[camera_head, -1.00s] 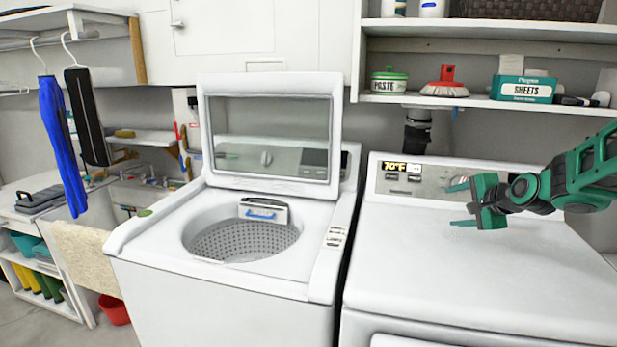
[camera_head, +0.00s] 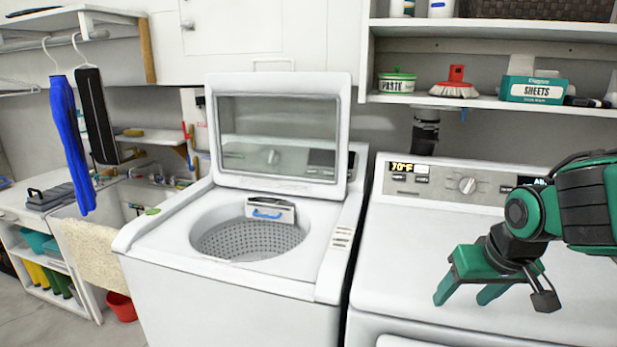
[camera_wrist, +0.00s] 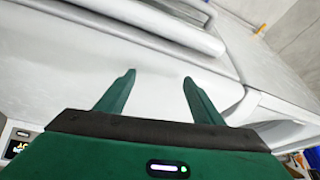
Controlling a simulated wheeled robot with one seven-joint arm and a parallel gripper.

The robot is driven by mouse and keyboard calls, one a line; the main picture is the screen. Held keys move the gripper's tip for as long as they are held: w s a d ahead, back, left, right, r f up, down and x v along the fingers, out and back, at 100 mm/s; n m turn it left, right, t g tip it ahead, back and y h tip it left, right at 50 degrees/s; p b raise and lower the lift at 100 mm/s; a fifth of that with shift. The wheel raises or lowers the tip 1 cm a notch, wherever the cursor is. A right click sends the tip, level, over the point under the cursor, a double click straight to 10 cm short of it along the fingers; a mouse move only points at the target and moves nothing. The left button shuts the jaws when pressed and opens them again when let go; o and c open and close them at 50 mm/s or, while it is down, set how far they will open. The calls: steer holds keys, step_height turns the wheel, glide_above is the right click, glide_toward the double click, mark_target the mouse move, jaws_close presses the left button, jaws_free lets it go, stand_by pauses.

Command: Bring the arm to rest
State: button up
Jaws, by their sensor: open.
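My green gripper (camera_head: 462,300) is at the right in the head view, above the front part of the white dryer top (camera_head: 410,235). Its two fingers point down and to the left, spread apart with nothing between them. In the wrist view the gripper (camera_wrist: 158,78) also shows two separate green fingers with only pale appliance surface beyond them. My arm reaches in from the right edge of the head view. Whether the fingertips touch the dryer cannot be told.
The washer (camera_head: 205,300) stands to the left with its lid (camera_head: 278,140) raised and its drum open. A shelf (camera_head: 480,101) above the dryer holds a paste tub (camera_head: 397,83), a brush (camera_head: 455,88) and a sheets box (camera_head: 535,90). The dryer top looks clear of objects.

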steer(key=s+d+f+m+g, duration=0.1)
steer(key=s+d+m+g, duration=0.1)
steer(key=s+d, duration=0.3)
steer(key=s+d+f+m+g, duration=0.1)
steer(key=s+d+m, duration=0.3)
steer(key=s, duration=0.8)
steer(key=shift+s+d+g, duration=0.4)
steer(key=shift+d+g, duration=0.5)
steer(key=shift+d, duration=0.2)
steer(key=shift+w+f, duration=0.25)
steer(key=shift+w, duration=0.4)
